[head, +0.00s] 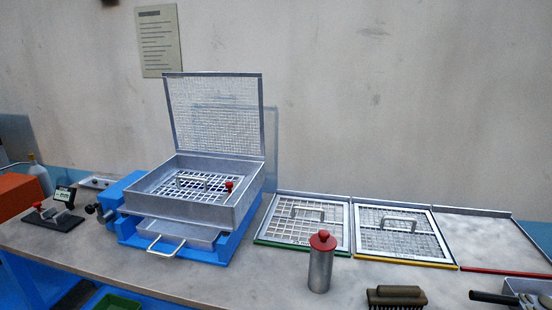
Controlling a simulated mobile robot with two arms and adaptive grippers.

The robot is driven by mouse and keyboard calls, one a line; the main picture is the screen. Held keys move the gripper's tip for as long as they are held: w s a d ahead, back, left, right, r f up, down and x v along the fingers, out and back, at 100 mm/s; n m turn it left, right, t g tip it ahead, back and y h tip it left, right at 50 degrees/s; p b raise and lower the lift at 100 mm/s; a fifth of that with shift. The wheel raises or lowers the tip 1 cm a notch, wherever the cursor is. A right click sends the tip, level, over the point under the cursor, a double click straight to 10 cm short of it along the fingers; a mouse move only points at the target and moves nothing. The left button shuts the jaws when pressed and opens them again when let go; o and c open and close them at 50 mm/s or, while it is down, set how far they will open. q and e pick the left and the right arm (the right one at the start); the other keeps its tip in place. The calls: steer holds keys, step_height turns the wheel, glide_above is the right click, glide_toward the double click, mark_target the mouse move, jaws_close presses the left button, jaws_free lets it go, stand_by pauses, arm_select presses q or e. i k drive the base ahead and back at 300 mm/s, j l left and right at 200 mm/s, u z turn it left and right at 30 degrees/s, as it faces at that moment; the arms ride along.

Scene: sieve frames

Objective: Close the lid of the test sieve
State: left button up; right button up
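The test sieve (186,213) is a square grey metal box on a blue base (227,248), left of the middle of the bench. Its mesh lid (215,115) stands open, nearly upright, along the back edge of the box. Inside the box lies a grid with a handle (193,180) and a small red knob (229,185). A shallow drawer with a handle (166,248) sticks out at the front of the base. Neither of my grippers shows in the head view.
Flat sieve frames, one green-edged (303,244) and one yellow-edged (405,259), lie to the right. Beyond is an empty red-edged tray (478,239). A red-capped canister (320,265) and a brush (396,297) stand near the front. A gauge (62,197) sits at left.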

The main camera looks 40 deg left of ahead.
mark_target(213, 74)
steer(key=u, duration=1.95)
steer(key=i+j+u, duration=0.3)
steer(key=i, duration=0.25)
steer(key=i+l+u, duration=0.1)
steer(key=i+u, duration=0.2)
steer(key=i, duration=0.25)
steer(key=k+j+u, duration=0.1)
steer(key=j, duration=0.3)
steer(key=k+j, duration=0.35)
steer(key=i+l+u, duration=0.1)
steer(key=i+l, duration=0.65)
